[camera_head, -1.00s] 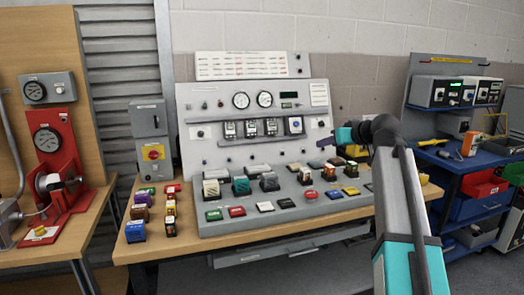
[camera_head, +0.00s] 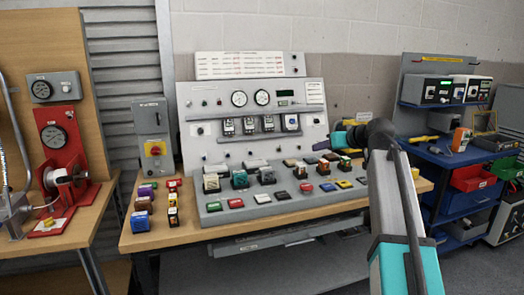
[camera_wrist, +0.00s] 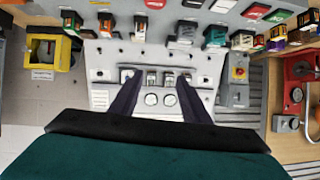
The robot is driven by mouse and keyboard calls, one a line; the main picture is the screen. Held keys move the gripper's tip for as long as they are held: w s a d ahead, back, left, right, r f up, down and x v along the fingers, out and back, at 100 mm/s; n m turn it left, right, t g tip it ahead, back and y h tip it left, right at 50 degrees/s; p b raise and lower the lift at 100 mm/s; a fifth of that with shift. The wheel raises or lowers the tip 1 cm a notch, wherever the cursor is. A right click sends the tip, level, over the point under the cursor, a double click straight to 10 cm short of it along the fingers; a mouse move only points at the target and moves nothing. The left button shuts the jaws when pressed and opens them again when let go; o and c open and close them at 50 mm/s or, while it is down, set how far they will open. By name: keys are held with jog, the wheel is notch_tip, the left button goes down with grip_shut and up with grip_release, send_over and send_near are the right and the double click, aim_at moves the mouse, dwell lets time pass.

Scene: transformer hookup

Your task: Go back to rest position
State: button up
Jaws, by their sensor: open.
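My gripper (camera_head: 322,146) is at the right of the grey control panel (camera_head: 250,100) in the head view, above the sloped board with its several coloured blocks. In the wrist view my gripper (camera_wrist: 152,90) shows two dark fingers spread apart with nothing between them. Behind the gap are the panel's two round gauges (camera_wrist: 151,99) and a row of small meters. The gripper is open and looks clear of the panel, though the exact distance cannot be told.
The wooden bench (camera_head: 150,238) carries small coloured blocks (camera_head: 143,205) and a grey switch box (camera_head: 153,130) at left. A red machine (camera_head: 62,165) stands far left. A blue cart (camera_head: 465,170) with instruments is at right. A yellow box (camera_wrist: 48,50) shows in the wrist view.

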jog(key=a+f+g+p, duration=0.1)
jog(key=a+f+g, duration=0.15)
jog(key=f, duration=1.05)
jog(key=a+f+g+p, duration=0.1)
jog(key=a+f, duration=0.2)
jog(key=f, duration=1)
jog(key=s+a+f+g+p, duration=0.15)
jog(key=s+f, duration=0.25)
jog(key=f, duration=0.4)
jog(key=s+a+f+g, duration=0.15)
jog(key=s+f, duration=0.25)
jog(key=f, duration=0.4)
jog(key=s+a+f+g+p, duration=0.1)
jog(key=s+f+g, duration=0.1)
jog(key=s+f, duration=0.45)
jog(key=s+f+m+g+h+p, duration=0.15)
jog(key=s+f+g, duration=0.25)
jog(key=s+f, duration=1.55)
jog(key=s+d+f+m+g+h, duration=0.1)
jog(key=s+d+f+g, duration=0.1)
jog(key=s, duration=0.9)
jog(key=s+d+f+m+g+h, duration=0.1)
jog(key=s+d+f+g+h, duration=0.1)
jog(key=s, duration=1)
jog(key=shift+d+p, duration=0.3)
jog(key=shift+p, duration=0.15)
